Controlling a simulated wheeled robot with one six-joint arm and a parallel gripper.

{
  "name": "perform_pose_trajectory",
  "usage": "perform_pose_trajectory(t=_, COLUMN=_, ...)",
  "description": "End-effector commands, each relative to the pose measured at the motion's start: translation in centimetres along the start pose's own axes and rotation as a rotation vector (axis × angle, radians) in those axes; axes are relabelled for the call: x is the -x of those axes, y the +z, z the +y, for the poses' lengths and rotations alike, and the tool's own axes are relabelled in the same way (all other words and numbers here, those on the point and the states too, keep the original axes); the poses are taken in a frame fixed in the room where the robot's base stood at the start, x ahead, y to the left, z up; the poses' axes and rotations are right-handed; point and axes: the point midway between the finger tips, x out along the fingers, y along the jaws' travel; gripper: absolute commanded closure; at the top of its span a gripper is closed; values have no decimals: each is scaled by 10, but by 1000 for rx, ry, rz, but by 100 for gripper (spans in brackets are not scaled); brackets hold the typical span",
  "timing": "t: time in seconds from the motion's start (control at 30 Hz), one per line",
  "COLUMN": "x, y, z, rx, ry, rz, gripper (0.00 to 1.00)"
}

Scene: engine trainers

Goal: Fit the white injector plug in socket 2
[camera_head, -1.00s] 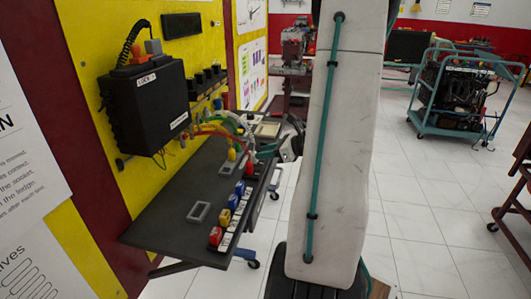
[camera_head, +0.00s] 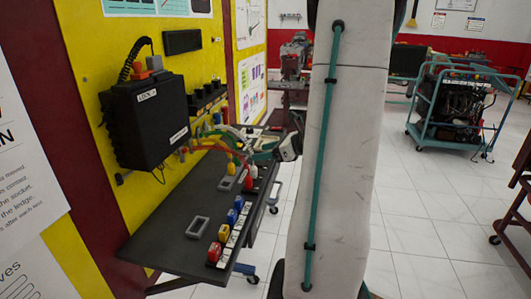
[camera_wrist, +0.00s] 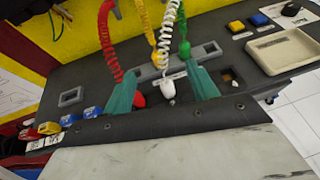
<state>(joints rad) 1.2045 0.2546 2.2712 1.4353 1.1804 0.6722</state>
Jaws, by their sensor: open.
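The white plug (camera_wrist: 168,88) hangs on a white coiled cord and shows between the two teal fingers of my gripper (camera_wrist: 165,90) in the wrist view. The fingers stand apart, with a gap on each side of the plug. The red plug (camera_wrist: 139,99) is partly behind the left finger; the green plug (camera_wrist: 185,50) and yellow plug (camera_wrist: 162,57) are farther back. A grey strip (camera_wrist: 208,50) lies behind the plugs on the dark ledge. I cannot read any socket number. In the head view, my gripper (camera_head: 268,151) is small among the cords above the ledge.
The dark ledge (camera_head: 170,225) carries red, yellow and blue blocks (camera_head: 226,232) along its front edge and a grey frame (camera_head: 198,227). A beige tray (camera_wrist: 290,50) sits right of the strip. A black box (camera_head: 150,118) hangs on the yellow wall.

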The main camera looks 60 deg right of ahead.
Motion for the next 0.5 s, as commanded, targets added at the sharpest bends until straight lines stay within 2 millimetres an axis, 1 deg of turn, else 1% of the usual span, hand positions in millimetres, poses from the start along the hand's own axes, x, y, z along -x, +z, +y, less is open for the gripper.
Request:
perform_pose_trajectory(t=0.27, x=2, y=0, z=0, rx=0, ry=-1, rz=0, gripper=42)
perform_pose_trajectory(t=0.37, x=12, y=0, z=-1, rx=1, ry=-3, rz=0, gripper=42)
perform_pose_trajectory(t=0.5, x=37, y=0, z=-1, rx=0, ry=-5, rz=0, gripper=42)
